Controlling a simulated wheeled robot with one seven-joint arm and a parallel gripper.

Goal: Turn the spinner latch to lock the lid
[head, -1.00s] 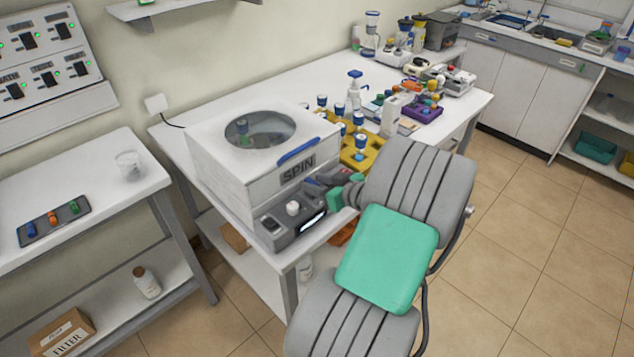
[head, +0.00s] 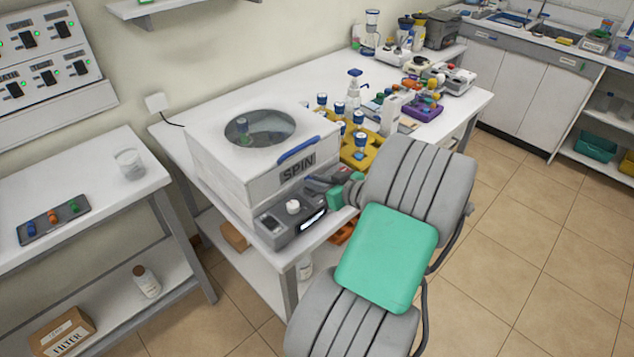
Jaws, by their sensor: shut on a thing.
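The spinner (head: 222,165) is a white box marked SPIN on the table, with a round window (head: 260,128) in its closed lid. A blue handle (head: 298,151) lies along the lid's front edge. A grey control panel with a white knob (head: 293,206) and a lit display (head: 312,221) is at the front.
A yellow rack (head: 362,160) with blue-capped bottles stands close behind my gripper. A purple tray (head: 424,110) and other lab items are farther back on the table. A side table at left holds a beaker (head: 129,163) and a dark tray (head: 54,220).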

